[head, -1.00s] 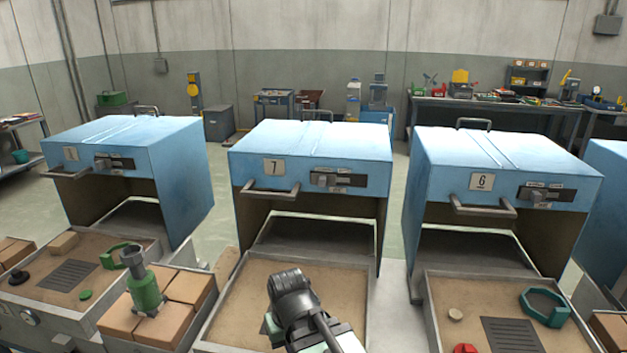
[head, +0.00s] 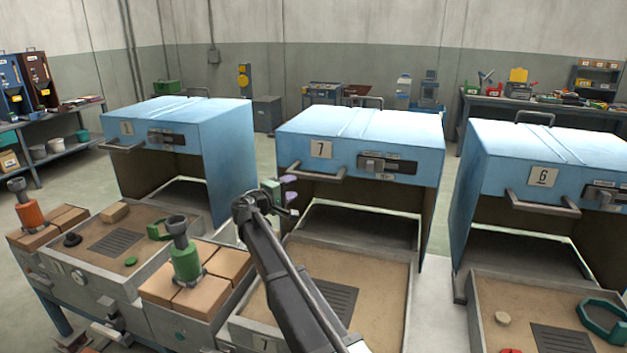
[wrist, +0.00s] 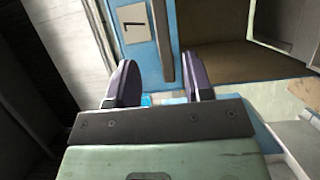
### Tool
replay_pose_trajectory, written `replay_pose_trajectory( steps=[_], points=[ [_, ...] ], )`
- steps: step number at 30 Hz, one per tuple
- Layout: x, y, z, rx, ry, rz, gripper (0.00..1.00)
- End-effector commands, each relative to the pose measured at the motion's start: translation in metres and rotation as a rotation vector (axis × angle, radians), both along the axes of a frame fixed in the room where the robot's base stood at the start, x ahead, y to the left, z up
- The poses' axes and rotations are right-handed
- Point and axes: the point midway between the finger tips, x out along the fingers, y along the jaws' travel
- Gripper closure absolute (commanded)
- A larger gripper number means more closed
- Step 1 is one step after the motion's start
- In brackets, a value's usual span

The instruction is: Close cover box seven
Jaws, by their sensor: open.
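Cover box seven (head: 360,138) is a blue hood with a "7" plate (head: 321,149), a latch panel and a grey bar handle (head: 325,176) on its front. Its front is raised, with a dark opening below, behind a sand tray (head: 384,270). My gripper (head: 289,188) is by the left end of the handle, with its purple-grey fingers open. In the wrist view, the fingers of my gripper (wrist: 160,82) are apart. The handle (wrist: 164,40) runs down toward the gap between them, beside the "7" plate (wrist: 134,22). I cannot tell whether they touch the handle.
A similar blue box (head: 225,140) stands on the left and box six (head: 530,165) on the right, both with open fronts. A green flask-like part (head: 186,258) stands on brown blocks left of my arm. Box seven's sand tray holds a dark grate (head: 325,300).

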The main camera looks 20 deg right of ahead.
Motion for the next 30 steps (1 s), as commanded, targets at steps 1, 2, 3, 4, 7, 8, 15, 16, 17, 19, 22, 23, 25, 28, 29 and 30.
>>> replay_pose_trajectory(
  steps=[1,2,3,4,7,8,15,16,17,19,22,23,25,28,29,30],
  points=[
    [0.000,0.000,0.000,0.001,0.000,0.005,0.53],
    [0.000,-0.001,0.000,0.002,0.000,0.004,0.53],
    [0.001,-0.002,0.000,0.003,0.001,0.003,0.53],
    [0.002,-0.004,0.000,0.003,0.001,0.003,0.53],
    [0.011,-0.016,-0.001,0.004,0.001,0.001,0.53],
    [0.014,-0.021,-0.001,0.004,0.001,0.000,0.53],
    [0.046,-0.069,-0.001,0.005,0.001,-0.001,0.53],
    [0.049,-0.073,-0.001,0.005,0.001,-0.001,0.53],
    [0.052,-0.077,-0.001,0.005,0.001,0.000,0.53],
    [0.056,-0.085,-0.001,0.006,0.002,0.000,0.53],
    [0.059,-0.090,-0.001,0.006,0.002,0.000,0.53],
    [0.059,-0.091,-0.001,0.006,0.002,0.001,0.53],
    [0.059,-0.091,-0.001,0.006,0.002,0.001,0.53],
    [0.059,-0.091,-0.001,0.007,0.001,0.001,0.53],
    [0.059,-0.091,-0.001,0.007,0.001,0.001,0.55],
    [0.059,-0.091,-0.001,0.007,0.001,0.001,0.61]
  ],
)
